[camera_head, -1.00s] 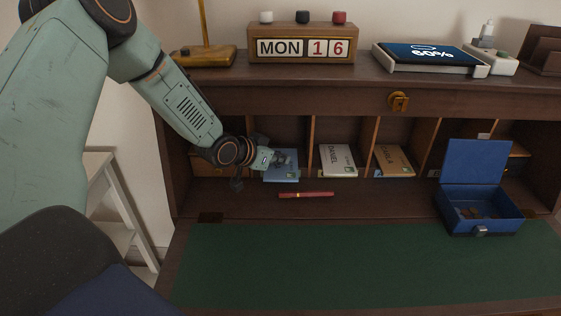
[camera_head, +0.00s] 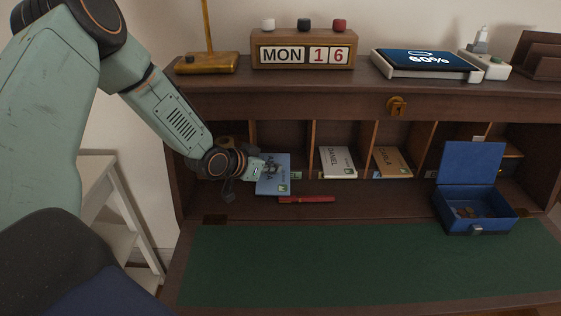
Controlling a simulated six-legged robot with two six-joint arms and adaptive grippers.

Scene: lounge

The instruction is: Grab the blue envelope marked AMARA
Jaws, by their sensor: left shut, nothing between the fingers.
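The blue envelope marked AMARA (camera_head: 275,184) leans in the left compartment of the desk's row of pigeonholes, its lower end out over the shelf's front edge. Its lettering is partly covered by my left gripper (camera_head: 264,166). The gripper is shut and empty, at the envelope's upper left side. I cannot tell whether it touches the envelope. My right gripper is out of view.
A white envelope marked DANIEL (camera_head: 337,161) and a tan one marked CARLA (camera_head: 392,161) stand in compartments to the right. A red pen (camera_head: 308,199) lies just in front. An open blue cash box (camera_head: 470,212) stands at right. The green desk mat (camera_head: 350,262) is clear.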

